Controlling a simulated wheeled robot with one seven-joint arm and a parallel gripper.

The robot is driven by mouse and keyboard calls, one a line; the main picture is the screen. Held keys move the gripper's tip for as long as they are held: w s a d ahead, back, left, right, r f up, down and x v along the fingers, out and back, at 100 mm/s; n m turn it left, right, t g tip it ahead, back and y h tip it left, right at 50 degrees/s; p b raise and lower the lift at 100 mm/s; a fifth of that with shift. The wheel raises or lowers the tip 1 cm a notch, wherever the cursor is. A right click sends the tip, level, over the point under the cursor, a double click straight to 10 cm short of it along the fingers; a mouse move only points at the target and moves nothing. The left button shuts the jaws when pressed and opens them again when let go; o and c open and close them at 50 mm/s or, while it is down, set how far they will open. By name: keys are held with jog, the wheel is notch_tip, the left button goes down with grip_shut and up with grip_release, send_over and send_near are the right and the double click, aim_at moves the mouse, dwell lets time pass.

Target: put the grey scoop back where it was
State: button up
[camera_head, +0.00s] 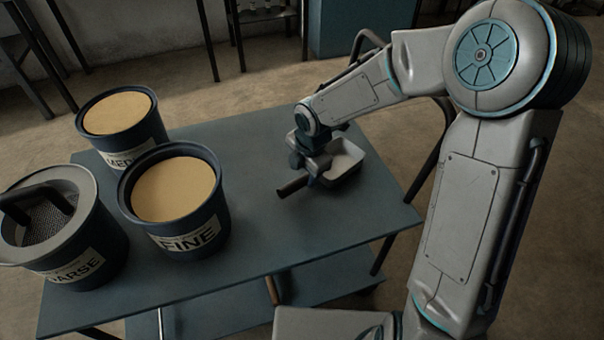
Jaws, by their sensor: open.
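The grey scoop (345,166) lies on the right part of the blue-grey table (265,230). Its pale, open pan faces up and its dark handle (293,187) points to the lower left. My gripper (314,170) is open and low over the scoop, near where the handle meets the pan. The gripper hides part of the scoop, and I cannot tell whether the fingers touch it.
Three dark buckets stand on the left of the table: MED (148,129), FINE (199,240) and COARSE (106,263). MED and FINE hold tan powder. The table's middle is clear.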

notch_tip(320, 180, up, 7)
jog(key=s+p, duration=0.1)
jog(key=p, duration=0.1)
jog(key=s+d+r+m, duration=0.4)
jog(key=s+d+m, duration=0.4)
jog(key=m, duration=0.5)
jog(key=s+d+r+m+h, duration=0.1)
jog(key=s+d+r+m, duration=0.3)
jog(key=s+d+m, duration=0.5)
jog(key=d+m, duration=0.1)
jog(key=m, duration=0.4)
jog(key=shift+d+r, duration=0.15)
jog(key=shift+r, duration=0.1)
